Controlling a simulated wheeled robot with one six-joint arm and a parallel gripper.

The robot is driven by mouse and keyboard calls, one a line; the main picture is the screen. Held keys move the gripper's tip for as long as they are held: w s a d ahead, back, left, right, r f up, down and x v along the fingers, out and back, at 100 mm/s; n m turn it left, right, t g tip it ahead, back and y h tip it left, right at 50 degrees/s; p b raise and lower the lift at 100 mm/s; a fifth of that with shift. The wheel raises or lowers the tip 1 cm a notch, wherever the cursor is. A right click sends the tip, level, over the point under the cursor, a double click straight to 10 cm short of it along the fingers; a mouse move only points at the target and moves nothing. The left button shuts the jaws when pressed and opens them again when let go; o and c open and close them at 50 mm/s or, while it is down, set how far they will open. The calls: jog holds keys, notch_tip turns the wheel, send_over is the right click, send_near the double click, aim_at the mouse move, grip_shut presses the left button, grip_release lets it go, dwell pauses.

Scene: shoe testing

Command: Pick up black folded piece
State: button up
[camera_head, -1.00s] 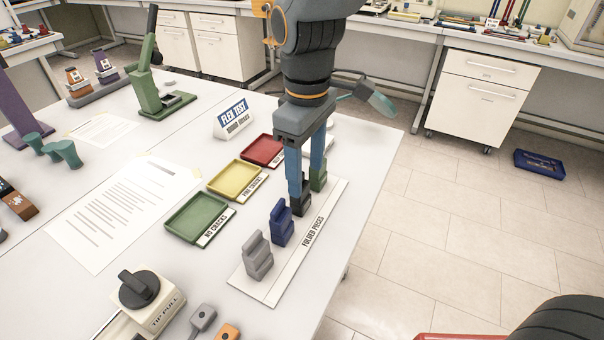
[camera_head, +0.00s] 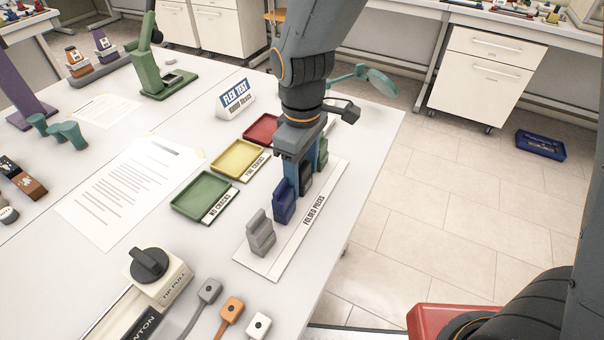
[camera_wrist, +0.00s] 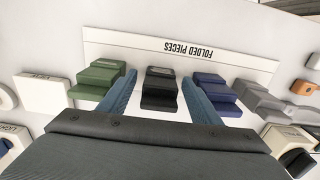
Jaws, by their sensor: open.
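The black folded piece (camera_wrist: 160,88) stands on the white Folded Pieces board (camera_wrist: 235,66) in the wrist view, between the green piece (camera_wrist: 98,82) and the blue piece (camera_wrist: 212,92). My gripper (camera_wrist: 160,95) is open, with one blue finger on each side of the black piece and a gap on each side. In the head view, the black piece (camera_head: 306,178) is mostly hidden behind my gripper (camera_head: 301,182). The blue piece (camera_head: 285,202) and grey piece (camera_head: 261,235) stand nearer, and the green piece (camera_head: 322,155) stands behind.
Green (camera_head: 205,190), yellow (camera_head: 238,158) and red (camera_head: 262,128) trays lie left of the board. A Flex Test sign (camera_head: 236,97) and a magnifier (camera_head: 376,80) stand farther back. The table's right edge is close to the board. The neighbouring pieces leave little room around the fingers.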

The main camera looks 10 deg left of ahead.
jog(key=c, duration=1.1)
